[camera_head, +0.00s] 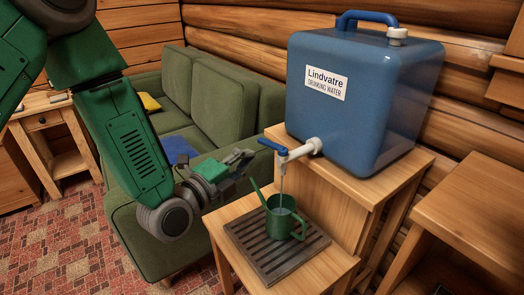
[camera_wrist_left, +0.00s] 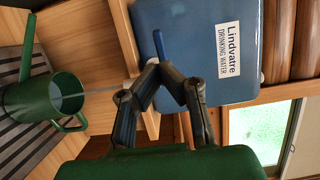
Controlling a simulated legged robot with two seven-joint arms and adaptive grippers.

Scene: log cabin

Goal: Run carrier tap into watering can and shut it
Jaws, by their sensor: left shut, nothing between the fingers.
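The blue water carrier (camera_head: 345,105) stands on a wooden stand, its white tap (camera_head: 303,150) facing left. The tap's blue lever (camera_head: 271,146) points left, away from the carrier, and also shows in the left wrist view (camera_wrist_left: 158,45). A thin stream of water (camera_head: 281,186) falls from the spout into the green watering can (camera_head: 285,224), which stands upright below; the can also shows in the wrist view (camera_wrist_left: 38,100). My left gripper (camera_head: 246,157) is shut and empty, just left of the lever, apparently not touching it. My right gripper is out of view.
The can stands on a dark slatted tray (camera_head: 254,251) on a low wooden step. A green sofa (camera_head: 225,100) is behind my left arm. A wooden table (camera_head: 480,215) stands at the right. The floor at lower left is open.

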